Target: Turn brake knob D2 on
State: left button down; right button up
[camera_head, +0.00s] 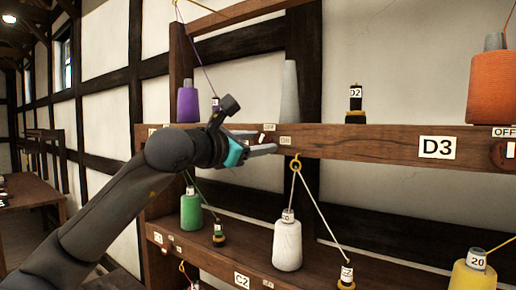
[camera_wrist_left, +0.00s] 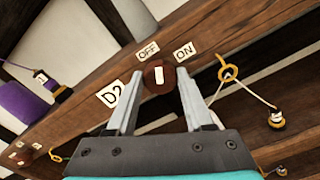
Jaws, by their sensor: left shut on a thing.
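Brake knob D2 (camera_wrist_left: 153,83) is a round dark red-brown knob with a white mark, on the front of a wooden beam in the left wrist view. Its plate (camera_wrist_left: 111,94) reads D2. The OFF label (camera_wrist_left: 148,52) and ON label (camera_wrist_left: 184,52) sit above it in that view, and the white mark points up between them. My left gripper (camera_wrist_left: 159,78) has its fingers on either side of the knob, shut on it. In the head view my left gripper (camera_head: 268,143) reaches the beam and hides most of the knob. My right gripper is not in view.
The upper beam (camera_head: 370,142) carries a purple spool (camera_head: 187,104), a grey cone (camera_head: 290,92) and an orange spool (camera_head: 492,88). A yellow ring (camera_head: 296,163) with cord hangs right of the knob. A white spool (camera_head: 287,246) stands on the lower shelf. Plate D3 (camera_head: 437,148) is farther right.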

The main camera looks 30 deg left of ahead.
pick_arm(q)
jog(key=m, duration=0.2)
jog(key=shift+m, duration=0.4)
jog(key=m+b, duration=0.1)
jog(key=m, duration=0.2)
jog(key=shift+m, duration=0.3)
jog(key=m, duration=0.5)
jog(key=shift+m, duration=0.6)
jog(key=shift+c, duration=1.6)
grip_release()
jog(key=shift+s, duration=0.1)
